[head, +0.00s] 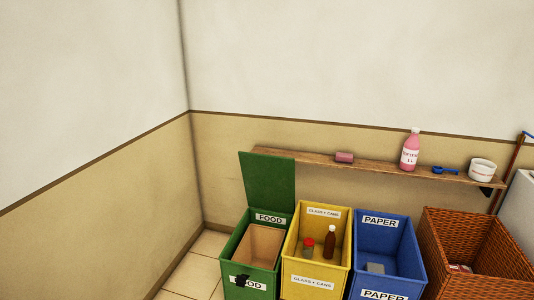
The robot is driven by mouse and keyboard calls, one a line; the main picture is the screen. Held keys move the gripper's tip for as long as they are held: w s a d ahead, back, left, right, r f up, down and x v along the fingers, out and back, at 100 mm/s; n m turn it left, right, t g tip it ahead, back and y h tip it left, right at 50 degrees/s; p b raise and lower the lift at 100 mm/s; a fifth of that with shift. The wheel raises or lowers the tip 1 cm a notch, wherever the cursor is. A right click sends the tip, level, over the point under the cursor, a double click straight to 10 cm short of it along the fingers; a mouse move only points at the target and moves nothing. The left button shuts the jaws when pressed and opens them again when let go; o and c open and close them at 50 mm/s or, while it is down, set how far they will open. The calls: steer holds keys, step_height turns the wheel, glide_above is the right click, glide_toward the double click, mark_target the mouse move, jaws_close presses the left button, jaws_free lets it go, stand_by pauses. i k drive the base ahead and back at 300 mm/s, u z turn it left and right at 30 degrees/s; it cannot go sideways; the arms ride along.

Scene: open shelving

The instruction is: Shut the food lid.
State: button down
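The green food bin (228,262) stands at the left end of the row of bins. Its green lid (267,180) is open and stands up at the back edge, leaning slightly. The inside is exposed, with a brown box-like liner or container (263,244) in it. A small black shape, which looks like my gripper (242,281), is in front of the bin's front face and covers part of the FOOD label. It is well below the raised lid and apart from it. It is too small and dark to tell its fingers' state.
To the right stand a yellow glass and cans bin (316,268) with a jar and bottle, a blue paper bin (384,248) and a wicker basket (460,225). A wooden shelf (375,164) with a pink bottle runs behind. Floor (205,262) is clear on the left.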

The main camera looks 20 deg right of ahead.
mark_target(269, 181)
steer(key=z, duration=0.2)
steer(key=i, duration=1.05)
steer(key=z, duration=0.5)
